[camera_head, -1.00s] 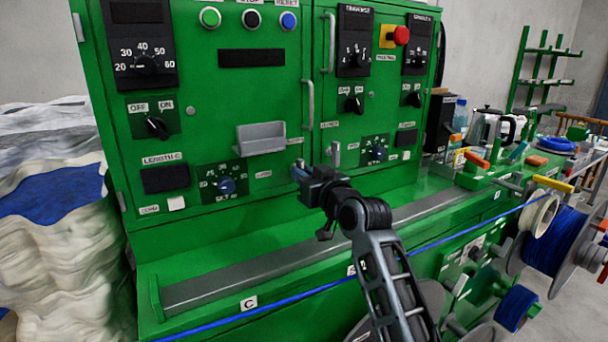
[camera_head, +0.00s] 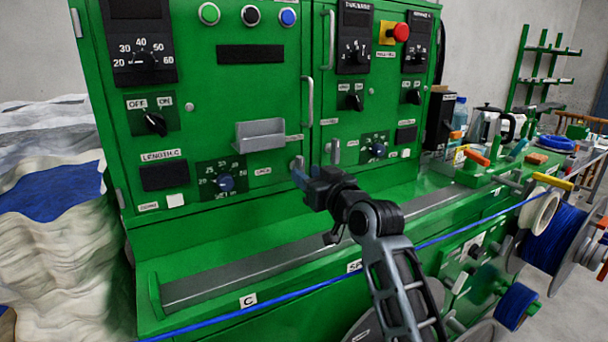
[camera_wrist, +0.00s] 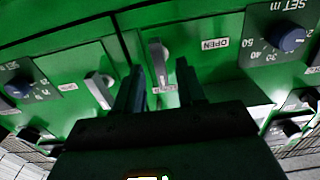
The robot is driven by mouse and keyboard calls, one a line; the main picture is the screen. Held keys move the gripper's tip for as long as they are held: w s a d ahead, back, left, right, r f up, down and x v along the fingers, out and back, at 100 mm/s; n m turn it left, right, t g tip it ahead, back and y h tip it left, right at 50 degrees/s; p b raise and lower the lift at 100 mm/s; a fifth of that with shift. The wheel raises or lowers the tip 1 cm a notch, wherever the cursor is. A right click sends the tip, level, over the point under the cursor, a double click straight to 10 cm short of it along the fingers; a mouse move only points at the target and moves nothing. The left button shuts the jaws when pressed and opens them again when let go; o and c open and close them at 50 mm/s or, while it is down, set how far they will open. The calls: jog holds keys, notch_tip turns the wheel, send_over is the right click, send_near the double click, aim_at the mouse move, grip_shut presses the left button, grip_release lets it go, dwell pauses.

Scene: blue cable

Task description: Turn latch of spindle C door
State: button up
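The spindle C door (camera_head: 225,120) is the left green cabinet door, with a "LENGTH C" label. It looks shut. Its grey latch (camera_head: 297,163) is at the door's lower right, partly hidden by my gripper (camera_head: 300,177). In the wrist view the latch (camera_wrist: 158,62) looks upright, beyond and between the two fingertips of my gripper (camera_wrist: 160,80). An "OPEN" label (camera_wrist: 215,43) is beside it. My gripper is open and holds nothing. I cannot tell whether the fingers touch the latch.
The neighbouring door's latch (camera_head: 335,152) is close on the right; it also shows in the wrist view (camera_wrist: 98,90). A grey tray (camera_head: 262,140) juts out above left. A dial (camera_head: 226,183) is left of the latch. A blue cable (camera_head: 300,293) runs along the front below.

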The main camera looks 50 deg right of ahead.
jog(key=v, duration=0.5)
jog(key=shift+s+b, duration=0.1)
jog(key=shift+b, duration=0.25)
jog(key=shift+f, duration=0.1)
jog(key=s+a+f+g+y, duration=0.1)
jog(key=s+a+f+y, duration=0.1)
jog(key=s+a+f, duration=1.3)
jog(key=s+a+n+y, duration=0.1)
jog(key=s+a, duration=0.3)
jog(key=s, duration=0.8)
jog(key=s+a+n+g+y, duration=0.1)
jog(key=s+a, duration=0.3)
jog(key=s, duration=0.8)
jog(key=shift+a+r+n+g+y, duration=0.3)
jog(key=shift+n+y, duration=0.2)
jog(key=shift+n, duration=0.2)
